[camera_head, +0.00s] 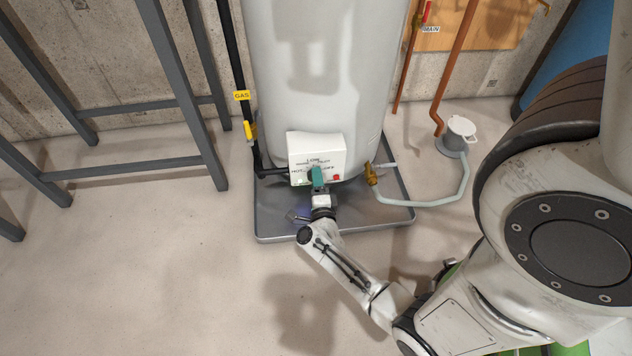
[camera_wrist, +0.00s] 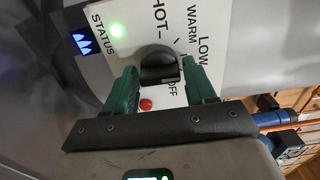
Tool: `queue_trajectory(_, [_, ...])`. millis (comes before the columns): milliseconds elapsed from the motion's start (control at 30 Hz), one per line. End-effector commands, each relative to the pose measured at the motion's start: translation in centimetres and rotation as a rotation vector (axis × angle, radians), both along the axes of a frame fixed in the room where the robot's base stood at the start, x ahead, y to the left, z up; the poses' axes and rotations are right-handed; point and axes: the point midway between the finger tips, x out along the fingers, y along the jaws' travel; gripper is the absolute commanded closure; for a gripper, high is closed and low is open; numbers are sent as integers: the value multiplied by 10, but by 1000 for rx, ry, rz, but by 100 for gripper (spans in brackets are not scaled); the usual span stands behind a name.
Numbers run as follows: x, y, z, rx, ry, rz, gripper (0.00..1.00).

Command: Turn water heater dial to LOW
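The water heater (camera_head: 318,70) is a tall white tank with a white control box (camera_head: 317,150) low on its front. In the wrist view the box face (camera_wrist: 125,12) carries a black dial (camera_wrist: 160,64) with the words HOT, WARM, LOW and OFF around it. I cannot tell clearly which word the dial points to. My gripper (camera_head: 319,178) is at the box front and hides the dial in the head view. In the wrist view the green fingers of my gripper (camera_wrist: 160,72) stand apart, one on each side of the dial, very close to it. Firm contact does not show.
A red button (camera_wrist: 146,104) and a lit green status light (camera_wrist: 115,30) are beside the dial. A grey drain pan (camera_head: 270,228) surrounds the tank base. A brass valve (camera_head: 371,174) with a hose is right of the box; a black gas pipe (camera_head: 236,70) is left.

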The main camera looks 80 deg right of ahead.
Motion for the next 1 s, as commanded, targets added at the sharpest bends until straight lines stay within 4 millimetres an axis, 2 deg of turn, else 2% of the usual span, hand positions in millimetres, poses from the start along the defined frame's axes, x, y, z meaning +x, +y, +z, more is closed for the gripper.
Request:
queue_trajectory(133, [1,0,0,0,0,3,32])
queue_trajectory(467, [0,7,1,1,1,6,32])
queue_trajectory(1000, [-35,90,1,1,2,4,32])
